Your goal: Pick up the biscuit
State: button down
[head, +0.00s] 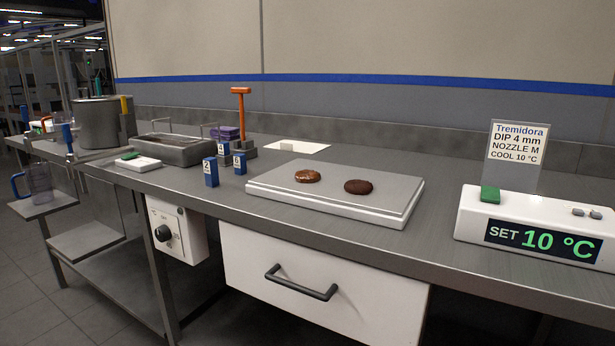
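Two round biscuits lie flat and apart on a pale raised plate (280,194) on the grey bench. The left biscuit (307,176) is lighter brown with a glossy, uneven top. The right biscuit (358,187) is dark brown all over. The frame does not show which of them the task means. My gripper is not in view, and nothing covers either biscuit.
A white unit (465,233) reading "SET 10 °C" stands right of the plate, before a sign (516,152). Blue numbered blocks (210,172) and an orange-handled tool (241,110) stand left. A metal basin (195,153) and pot (98,122) are farther left.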

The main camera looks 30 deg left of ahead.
aim_at(305, 176)
jog(key=u, duration=1.35)
jog(key=z, duration=2.1)
jog(key=u, duration=2.1)
